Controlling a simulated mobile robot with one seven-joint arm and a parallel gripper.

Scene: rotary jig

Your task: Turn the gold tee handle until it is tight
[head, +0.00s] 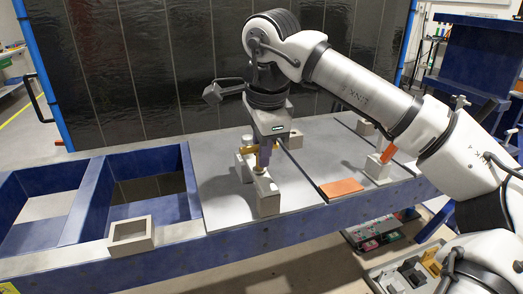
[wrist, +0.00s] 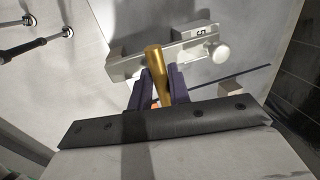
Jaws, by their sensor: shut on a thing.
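The gold tee handle (wrist: 157,70) shows in the wrist view as a gold bar between the two dark purple fingers of my gripper (wrist: 158,88). My gripper is shut on it. In the head view the handle (head: 258,163) is a small gold piece under my gripper (head: 265,158), which points down at it. The handle sits on a light grey jig block (head: 266,196) on the grey table top. In the wrist view the jig's grey bar (wrist: 130,66) lies beyond the handle, with a white round knob (wrist: 220,54) at its right. My fingers hide part of the handle.
An orange plate (head: 342,188) lies on the table to the right. A second grey block with an orange handle (head: 386,158) stands farther right. A grey hollow block (head: 131,236) sits on the blue bench frame at left. Bare grey table top (head: 225,212) lies left of the jig.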

